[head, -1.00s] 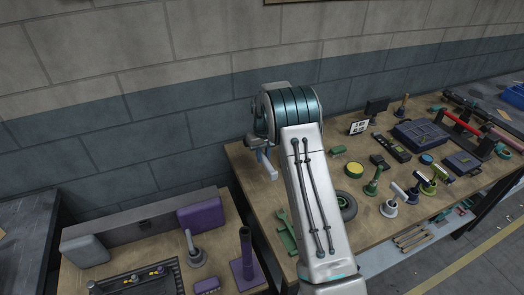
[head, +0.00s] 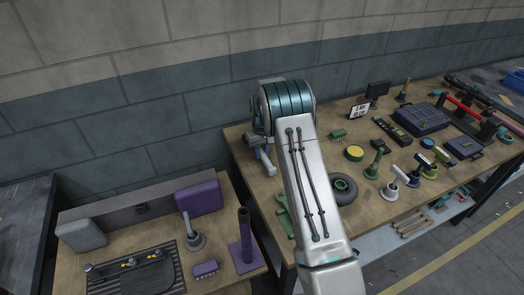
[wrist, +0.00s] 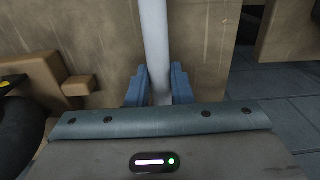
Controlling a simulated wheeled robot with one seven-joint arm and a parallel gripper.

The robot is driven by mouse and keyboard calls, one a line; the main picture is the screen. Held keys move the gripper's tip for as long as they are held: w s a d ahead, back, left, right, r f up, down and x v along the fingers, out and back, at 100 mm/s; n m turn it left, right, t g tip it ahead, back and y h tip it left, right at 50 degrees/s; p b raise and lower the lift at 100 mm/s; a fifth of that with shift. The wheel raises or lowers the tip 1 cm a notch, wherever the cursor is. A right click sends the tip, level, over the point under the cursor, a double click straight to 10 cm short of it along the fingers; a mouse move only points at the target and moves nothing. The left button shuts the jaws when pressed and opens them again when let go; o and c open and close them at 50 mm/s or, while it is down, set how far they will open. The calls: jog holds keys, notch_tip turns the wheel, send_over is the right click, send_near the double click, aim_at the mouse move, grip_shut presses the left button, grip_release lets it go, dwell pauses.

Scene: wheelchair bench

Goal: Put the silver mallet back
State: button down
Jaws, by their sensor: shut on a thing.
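In the wrist view, the blue fingers of my gripper (wrist: 160,88) are closed on the light grey shaft of the silver mallet (wrist: 156,40). The shaft runs up out of the top of the picture, so the far end is not seen. In the head view, my gripper is mostly hidden behind my arm, over the left end of the right bench. A light grey piece of the held mallet (head: 265,163) shows just below the wrist there. I cannot tell from the pictures which place on the benches belongs to it.
The right bench (head: 245,150) holds a black wheel (head: 343,187), a green wrench (head: 284,214), several upright tools in round bases and a toolbox (head: 421,119). The left bench (head: 75,268) holds a grey stand (head: 194,242), a purple post (head: 245,240) and a black tray. A wall stands behind.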

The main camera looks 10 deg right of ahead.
jog(key=shift+f+b, duration=0.45)
jog(key=c, duration=1.2)
grip_release()
notch_tip(320, 180, up, 14)
jog(key=b, duration=0.2)
jog(key=s+r+m+t, duration=0.1)
jog(key=s+r, duration=0.5)
jog(key=s, duration=0.3)
jog(key=s+r+t, duration=0.1)
jog(key=s+r, duration=0.5)
jog(key=s, duration=0.3)
jog(key=s+f+m+t, duration=0.1)
jog(key=s+f, duration=0.1)
jog(key=s, duration=1.9)
jog(key=shift+s+a+f, duration=0.15)
jog(key=shift+s+f, duration=0.2)
jog(key=shift+f, duration=0.05)
